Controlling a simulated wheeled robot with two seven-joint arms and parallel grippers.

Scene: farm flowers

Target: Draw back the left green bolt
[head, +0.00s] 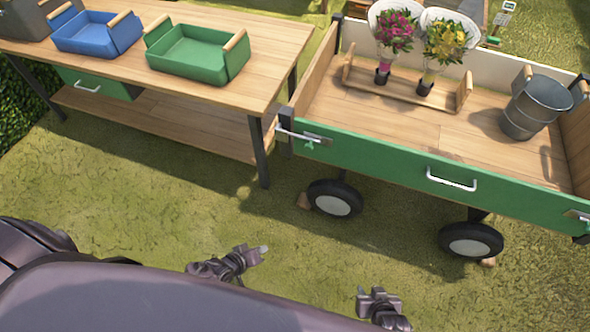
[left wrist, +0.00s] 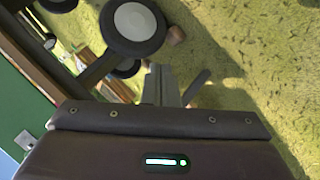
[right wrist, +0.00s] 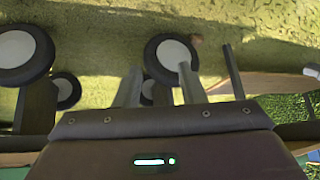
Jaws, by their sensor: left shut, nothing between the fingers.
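The left green bolt (head: 308,138) is a metal rod on a plate with a small green handle. It sits at the left end of the cart's green side board (head: 390,160). Its rod reaches left past the dark corner post. My left gripper (head: 262,250) is shut and empty, low over the grass, below and left of the bolt and well apart from it. Its fingers show in the left wrist view (left wrist: 162,72). My right gripper (head: 376,292) is farther right over the grass; its fingers are apart and empty in the right wrist view (right wrist: 157,75).
A second bolt (head: 578,215) is at the board's right end, and a white handle (head: 451,180) is mid-board. The cart carries flowers (head: 445,45) and a metal bucket (head: 535,105). A wooden table (head: 130,75) with trays stands left. Grass in front is clear.

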